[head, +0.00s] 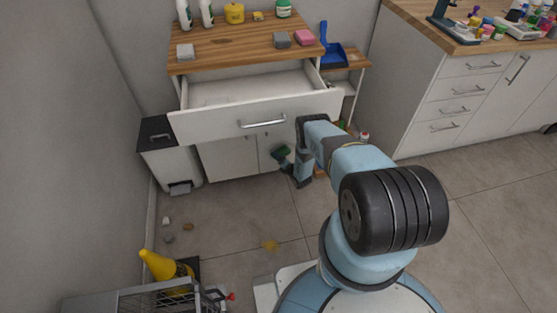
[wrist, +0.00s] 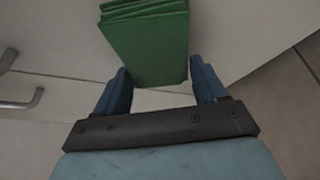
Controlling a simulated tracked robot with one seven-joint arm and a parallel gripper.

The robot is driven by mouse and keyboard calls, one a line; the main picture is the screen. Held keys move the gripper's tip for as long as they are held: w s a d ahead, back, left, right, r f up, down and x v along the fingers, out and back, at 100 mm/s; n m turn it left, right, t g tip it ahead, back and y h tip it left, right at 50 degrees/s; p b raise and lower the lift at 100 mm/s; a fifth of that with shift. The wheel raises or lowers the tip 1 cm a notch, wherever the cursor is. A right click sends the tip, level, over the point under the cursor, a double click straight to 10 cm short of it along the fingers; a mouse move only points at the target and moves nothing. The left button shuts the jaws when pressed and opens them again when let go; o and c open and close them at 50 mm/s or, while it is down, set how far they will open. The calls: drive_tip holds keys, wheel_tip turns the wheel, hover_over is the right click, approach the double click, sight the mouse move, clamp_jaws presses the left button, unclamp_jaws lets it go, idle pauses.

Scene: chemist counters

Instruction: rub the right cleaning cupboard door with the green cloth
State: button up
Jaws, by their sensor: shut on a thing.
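The green cloth (head: 281,152) is held low in front of the cleaning cupboard, and in the wrist view it is a folded green pad (wrist: 150,48). My gripper (head: 287,161) is shut on it, with a blue finger on each side in the wrist view (wrist: 162,84). The right cupboard door (head: 266,142) is a pale panel under the drawer, partly hidden by my gripper and arm. The cloth is close to this door's lower right; I cannot tell whether they touch. The left door (head: 228,159) stands beside it and looks shut.
The drawer (head: 215,123) above is pulled out, over the doors. A pedal bin (head: 170,160) stands at the left. Sponges (head: 304,37) and bottles (head: 207,12) are on the wooden top. Small litter lies on the floor.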

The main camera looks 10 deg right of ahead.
sight(285, 155)
drive_tip(key=shift+w, duration=0.9)
idle(0.3)
drive_tip(key=shift+d, duration=0.1)
drive_tip(key=shift+s+d, duration=0.1)
drive_tip(key=shift+d, duration=1.6)
drive_tip(key=shift+w+d+r, duration=0.1)
drive_tip(key=shift+w+d, duration=0.05)
drive_tip(key=shift+d, duration=1.65)
drive_tip(key=shift+w+d, duration=0.15)
drive_tip(key=shift+d, duration=1.6)
drive_tip(key=shift+s+a, duration=0.15)
drive_tip(key=shift+a, duration=0.8)
drive_tip(key=shift+s+a, duration=0.1)
drive_tip(key=shift+a, duration=0.85)
drive_tip(key=shift+w+a, duration=0.15)
drive_tip(key=shift+a, duration=1.7)
